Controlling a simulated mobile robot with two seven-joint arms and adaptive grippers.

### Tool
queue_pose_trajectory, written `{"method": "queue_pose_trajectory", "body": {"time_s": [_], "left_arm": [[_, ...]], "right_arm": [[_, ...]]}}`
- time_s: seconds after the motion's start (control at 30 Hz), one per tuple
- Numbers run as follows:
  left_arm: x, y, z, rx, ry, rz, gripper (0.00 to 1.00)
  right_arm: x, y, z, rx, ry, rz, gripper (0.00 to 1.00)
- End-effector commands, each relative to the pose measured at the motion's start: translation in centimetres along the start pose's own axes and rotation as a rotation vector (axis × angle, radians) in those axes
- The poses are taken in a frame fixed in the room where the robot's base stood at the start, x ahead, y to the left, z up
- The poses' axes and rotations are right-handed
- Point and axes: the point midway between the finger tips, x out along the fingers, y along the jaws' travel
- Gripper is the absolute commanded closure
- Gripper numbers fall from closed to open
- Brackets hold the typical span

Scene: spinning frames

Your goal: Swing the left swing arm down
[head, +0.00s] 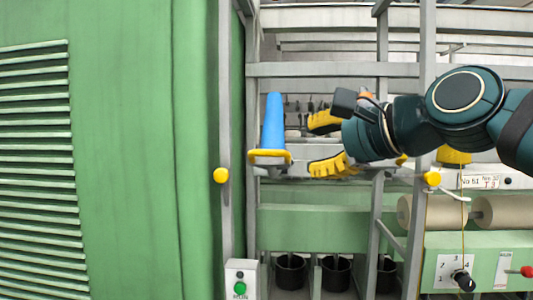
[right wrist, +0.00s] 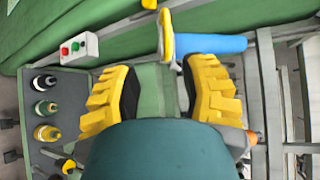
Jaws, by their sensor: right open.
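A blue cone (head: 272,122) stands upright on a yellow-rimmed plate (head: 270,157), carried on a grey bracket by the left part of the frame. This seems to be the left swing arm, though I cannot tell for certain. My right gripper (head: 312,145) comes in from the right, open and empty, with one finger above the other. Its tips are just right of the cone and plate, apparently apart from them. In the right wrist view the plate (right wrist: 167,36) and cone (right wrist: 215,45) lie just beyond the open fingers. My left gripper is not in view.
A green cabinet (head: 120,150) fills the left. Grey posts carry a left yellow knob (head: 221,175) and a right yellow knob (head: 432,179). A button box (head: 240,280) and black cans (head: 290,271) are below. Beige rolls (head: 436,212) lie at lower right.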

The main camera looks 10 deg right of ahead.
Motion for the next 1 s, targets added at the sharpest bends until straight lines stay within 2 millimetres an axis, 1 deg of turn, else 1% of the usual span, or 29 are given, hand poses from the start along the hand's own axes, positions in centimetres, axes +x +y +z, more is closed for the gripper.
{"method": "queue_pose_trajectory", "body": {"time_s": [0.03, 0.1, 0.17, 0.23, 0.37, 0.7, 0.9, 1.0], "left_arm": [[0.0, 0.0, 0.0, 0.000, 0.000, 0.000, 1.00], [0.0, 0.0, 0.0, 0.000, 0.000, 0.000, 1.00], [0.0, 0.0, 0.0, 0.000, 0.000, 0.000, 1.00], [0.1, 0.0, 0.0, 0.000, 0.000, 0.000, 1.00], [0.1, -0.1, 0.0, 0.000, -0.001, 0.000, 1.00], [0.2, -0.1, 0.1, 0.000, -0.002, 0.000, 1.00], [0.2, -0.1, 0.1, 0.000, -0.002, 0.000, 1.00], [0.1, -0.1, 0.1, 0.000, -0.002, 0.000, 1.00]], "right_arm": [[-0.9, -0.6, 0.4, 0.008, -0.006, -0.014, 0.57], [-1.4, -0.9, 0.7, 0.015, -0.010, -0.021, 0.57], [-1.1, -0.9, 0.7, 0.018, -0.011, -0.021, 0.57], [-0.4, -0.9, 0.7, 0.018, -0.011, -0.018, 0.57], [1.8, -0.8, 0.7, 0.016, -0.011, -0.017, 0.57], [8.4, -1.0, 0.8, 0.016, -0.011, -0.017, 0.57], [11.1, -1.1, 0.8, 0.015, -0.010, -0.019, 0.57], [11.9, -1.1, 0.8, 0.016, -0.010, -0.020, 0.57]]}}
